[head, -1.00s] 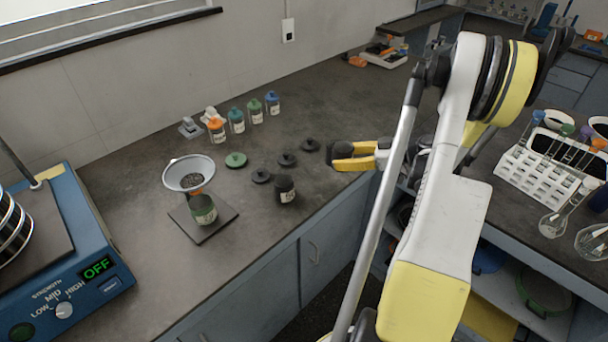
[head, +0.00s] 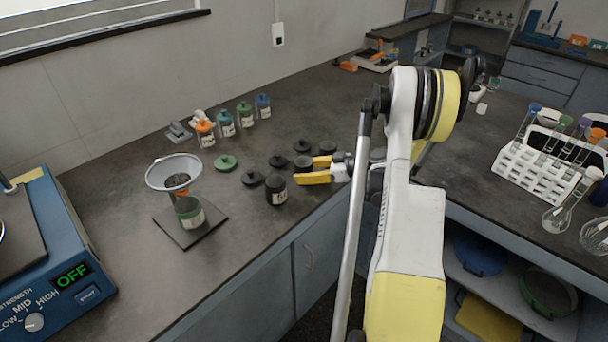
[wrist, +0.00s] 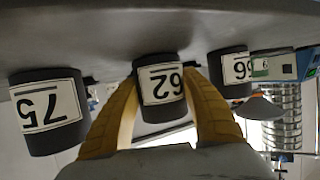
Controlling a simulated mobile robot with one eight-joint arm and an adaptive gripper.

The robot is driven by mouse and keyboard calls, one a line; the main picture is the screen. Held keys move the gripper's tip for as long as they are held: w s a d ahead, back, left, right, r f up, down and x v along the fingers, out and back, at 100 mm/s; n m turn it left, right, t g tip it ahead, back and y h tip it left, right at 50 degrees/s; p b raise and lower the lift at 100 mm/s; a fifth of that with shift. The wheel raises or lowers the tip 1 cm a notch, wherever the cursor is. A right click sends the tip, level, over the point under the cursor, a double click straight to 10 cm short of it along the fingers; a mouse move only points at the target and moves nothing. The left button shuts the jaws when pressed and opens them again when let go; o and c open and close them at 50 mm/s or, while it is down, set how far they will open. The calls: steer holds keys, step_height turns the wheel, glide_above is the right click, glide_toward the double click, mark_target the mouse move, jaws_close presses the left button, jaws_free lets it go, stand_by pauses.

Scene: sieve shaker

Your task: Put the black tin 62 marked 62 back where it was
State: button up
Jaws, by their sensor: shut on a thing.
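The black tin 62 (head: 304,164) is between the two yellow fingers of my gripper (head: 312,172). In the wrist view, which is upside down, the tin (wrist: 163,85) shows its white label marked 62, and my gripper (wrist: 162,112) is shut on it. It looks upright, at or very near the grey counter; I cannot tell whether its base touches. It is in line between two other black tins, one marked 75 (wrist: 45,115) and one whose label is partly hidden (wrist: 228,72).
The labelled black tin (head: 276,191) is just left of my gripper; another (head: 328,148) is just behind. Black lids (head: 278,161) lie behind the tins. A funnel (head: 174,171) stands over a green jar (head: 189,212) at left. The shaker (head: 50,265) reads OFF.

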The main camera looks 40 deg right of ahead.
steer(key=shift+f, duration=0.15)
steer(key=o, duration=1.2)
